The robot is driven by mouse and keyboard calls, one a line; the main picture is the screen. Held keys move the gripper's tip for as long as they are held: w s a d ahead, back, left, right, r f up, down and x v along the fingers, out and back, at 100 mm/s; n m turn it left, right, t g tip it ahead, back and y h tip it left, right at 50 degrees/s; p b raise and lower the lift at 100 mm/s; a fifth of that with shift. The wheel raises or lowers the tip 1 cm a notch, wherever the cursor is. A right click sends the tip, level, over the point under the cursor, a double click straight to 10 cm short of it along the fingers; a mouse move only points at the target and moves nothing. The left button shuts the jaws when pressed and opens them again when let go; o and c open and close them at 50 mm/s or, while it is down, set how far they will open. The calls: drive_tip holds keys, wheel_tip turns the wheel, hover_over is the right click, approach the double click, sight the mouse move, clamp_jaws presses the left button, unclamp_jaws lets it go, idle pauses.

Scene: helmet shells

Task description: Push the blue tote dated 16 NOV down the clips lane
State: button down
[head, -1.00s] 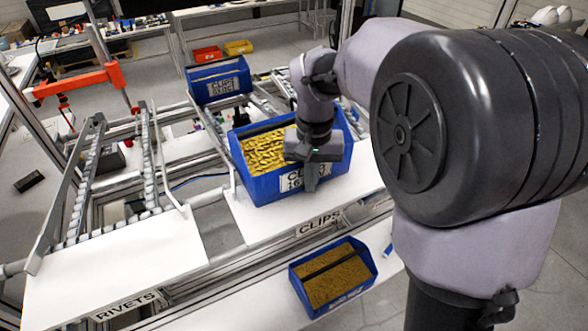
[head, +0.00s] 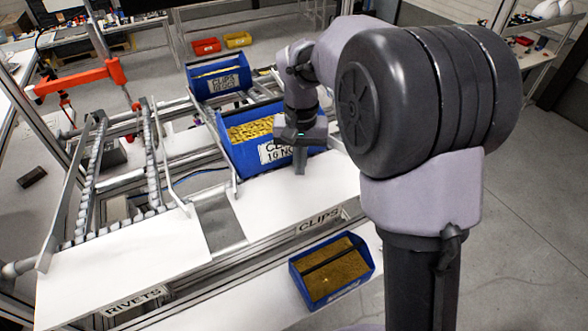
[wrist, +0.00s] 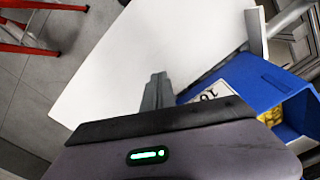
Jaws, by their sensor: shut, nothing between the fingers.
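The blue tote (head: 243,160), full of yellow clips, sits in the clips lane behind the white front board. The visible part of its white label (head: 273,152) reads roughly "CL" and "16 NO"; the rest is hidden behind my gripper. My gripper (head: 300,164) is shut and empty, pointing down at the right part of the tote's front wall. It appears to touch that wall. In the wrist view, the shut fingers (wrist: 156,90) are over the white board, beside the tote's labelled wall (wrist: 245,78).
Another blue tote (head: 204,84) labelled CLIPS stands farther back in the lane. The empty RIVETS roller lane (head: 150,165) lies left. A small blue bin (head: 308,300) sits on the lower front shelf. The white CLIPS board (head: 290,200) is clear.

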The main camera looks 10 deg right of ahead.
wheel_tip(320, 180, up, 7)
drive_tip(key=s+p, duration=0.2)
drive_tip(key=p, duration=0.2)
drive_tip(key=shift+s+d+r, duration=0.2)
drive_tip(key=shift+s+d, duration=0.2)
drive_tip(key=shift+d, duration=0.05)
drive_tip(key=shift+w, duration=0.1)
drive_tip(key=s+r+m+t+y, duration=0.1)
drive_tip(key=s+r+t, duration=0.3)
drive_tip(key=s, duration=0.5)
drive_tip(key=s+r+t+y, duration=0.1)
drive_tip(key=s+r+t, duration=0.2)
drive_tip(key=s+r, duration=0.55)
drive_tip(key=s+f+b, duration=0.2)
drive_tip(key=f+b, duration=2.1)
drive_tip(key=f, duration=0.3)
drive_tip(key=s+a+f+m+g+b, duration=0.1)
drive_tip(key=s+f+b, duration=0.1)
drive_tip(key=f+b, duration=2.1)
wheel_tip(320, 180, down, 3)
drive_tip(key=shift+s+f+b, duration=0.2)
drive_tip(key=shift+s+b, duration=0.05)
drive_tip(key=shift+b, duration=0.1)
